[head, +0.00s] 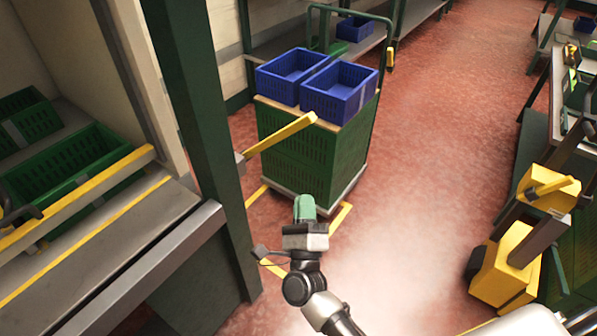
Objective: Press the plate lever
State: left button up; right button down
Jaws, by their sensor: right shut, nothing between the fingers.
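A yellow lever (280,134) sticks out to the right from a dark green post and slants upward. My right gripper (305,206), with green fingertips, is shut and empty. It is below the lever in the picture and shows apart from it, pointing up the picture. The lever's mount is at the post (205,120). I cannot make out my left gripper.
A green cart stack (310,155) with two blue crates (339,92) on top stands behind the lever. Green crates (65,160) sit on the left bench. Yellow machinery (505,268) stands at the right. Red floor (430,110) is open between.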

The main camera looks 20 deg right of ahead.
pick_arm(q)
notch_tip(320, 180, up, 3)
jog(key=p, duration=0.3)
pick_arm(e)
jog(key=w+r, duration=0.7)
jog(key=w, duration=0.3)
jog(key=shift+d+r, duration=0.25)
pick_arm(q)
jog(key=shift+r, duration=0.1)
pick_arm(e)
jog(key=shift+r, duration=0.1)
